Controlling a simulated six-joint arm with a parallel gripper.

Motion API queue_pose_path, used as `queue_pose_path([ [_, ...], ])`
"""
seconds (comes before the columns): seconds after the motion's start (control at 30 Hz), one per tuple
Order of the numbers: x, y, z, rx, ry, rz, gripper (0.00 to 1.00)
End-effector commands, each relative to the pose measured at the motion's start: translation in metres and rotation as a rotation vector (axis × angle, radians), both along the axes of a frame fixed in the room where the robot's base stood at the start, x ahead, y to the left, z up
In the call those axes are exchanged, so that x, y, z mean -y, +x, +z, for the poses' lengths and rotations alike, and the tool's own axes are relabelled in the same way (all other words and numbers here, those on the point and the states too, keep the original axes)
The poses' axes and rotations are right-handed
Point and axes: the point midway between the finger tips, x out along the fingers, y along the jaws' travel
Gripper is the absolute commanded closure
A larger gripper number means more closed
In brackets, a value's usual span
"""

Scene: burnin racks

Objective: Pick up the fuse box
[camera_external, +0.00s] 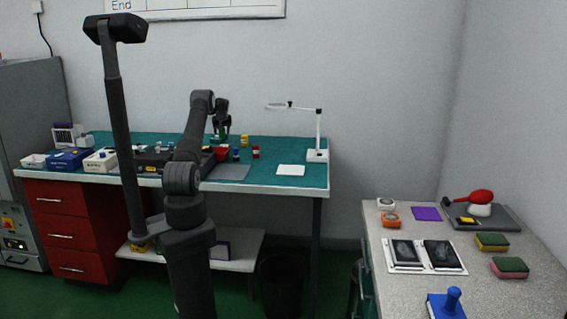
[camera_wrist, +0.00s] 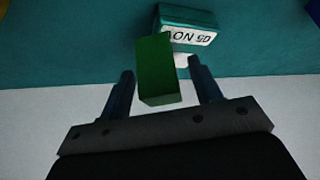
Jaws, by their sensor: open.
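A green block (camera_wrist: 157,70) stands between the two fingers of my gripper (camera_wrist: 160,70) in the wrist view, with gaps showing on both sides. My gripper is open and holds nothing. Just behind the block is a teal box (camera_wrist: 188,16) with a white label whose printing appears upside down and is partly covered. I cannot tell for certain which of these is the fuse box. In the external view, my gripper (camera_external: 220,132) is over the rear middle of the teal-topped bench (camera_external: 265,181), and small green parts show there.
On the bench, a yellow item (camera_external: 244,141), a red item (camera_external: 256,152) and a blue item (camera_external: 236,155) stand right of my gripper. A magnifier lamp (camera_external: 318,140) and a white sheet (camera_external: 291,170) are farther right. A blue bin (camera_external: 69,161) is among containers at left.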

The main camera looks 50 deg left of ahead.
Motion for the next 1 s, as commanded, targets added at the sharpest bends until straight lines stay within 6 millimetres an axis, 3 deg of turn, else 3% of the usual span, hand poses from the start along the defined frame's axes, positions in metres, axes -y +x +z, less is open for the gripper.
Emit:
queue_pose_path([
  [0.2, -0.0082, 0.0031, -0.0132, 0.002, 0.001, 0.0, 0.42],
  [0.43, -0.0085, 0.0031, -0.0137, 0.002, 0.001, 0.0, 0.42],
  [0.6, -0.0084, 0.0031, -0.0137, 0.002, 0.001, 0.0, 0.75],
  [0.7, -0.0084, 0.003, -0.0136, 0.002, 0.001, 0.0, 0.9],
  [1.0, -0.0086, 0.0032, -0.011, 0.002, 0.002, 0.0, 0.94],
])
